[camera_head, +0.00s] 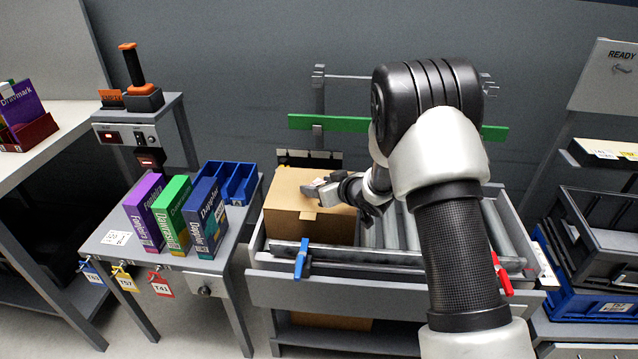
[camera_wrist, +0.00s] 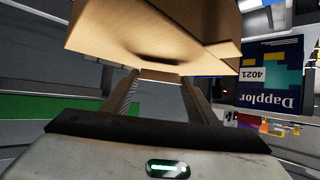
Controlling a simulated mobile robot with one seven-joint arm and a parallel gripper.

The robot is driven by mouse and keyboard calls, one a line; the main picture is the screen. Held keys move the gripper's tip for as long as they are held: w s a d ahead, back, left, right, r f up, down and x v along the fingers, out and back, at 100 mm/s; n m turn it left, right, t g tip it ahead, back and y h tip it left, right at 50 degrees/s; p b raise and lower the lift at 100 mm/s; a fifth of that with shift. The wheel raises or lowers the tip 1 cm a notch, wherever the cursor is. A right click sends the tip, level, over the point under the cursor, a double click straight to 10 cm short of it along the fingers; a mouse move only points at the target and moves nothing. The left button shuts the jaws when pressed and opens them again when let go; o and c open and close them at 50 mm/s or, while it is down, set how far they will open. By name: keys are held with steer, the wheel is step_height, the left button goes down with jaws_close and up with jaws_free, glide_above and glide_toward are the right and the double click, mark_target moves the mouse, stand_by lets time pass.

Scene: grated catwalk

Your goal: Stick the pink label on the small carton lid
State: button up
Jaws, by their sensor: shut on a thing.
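A brown carton (camera_head: 285,222) with a closed top sits on the left of the roller conveyor. My gripper (camera_head: 312,189) reaches in from the right, low over its lid; I cannot tell whether it touches. In the wrist view the carton (camera_wrist: 150,35) fills the top, close beyond my gripper's fingers (camera_wrist: 158,80). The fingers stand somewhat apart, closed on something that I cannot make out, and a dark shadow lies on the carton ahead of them. I see no pink label in either view.
A side table holds purple (camera_head: 147,212), green (camera_head: 174,214) and blue (camera_head: 205,217) boxes, with blue bins (camera_head: 239,182) behind. A blue clamp (camera_head: 301,258) and red clamp (camera_head: 502,274) sit on the conveyor's front rail. Dark crates (camera_head: 600,235) stand at right. Bare rollers (camera_head: 397,228) lie right of the carton.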

steer(key=shift+f, duration=0.65)
steer(key=o, duration=1.1)
steer(key=shift+p+v, duration=0.95)
steer(key=shift+v, duration=2.15)
steer(key=shift+p+v, duration=0.3)
steer(key=shift+v, duration=0.6)
step_height(320, 180, up, 6)
steer(key=p, duration=0.4)
steer(key=shift+p, duration=0.35)
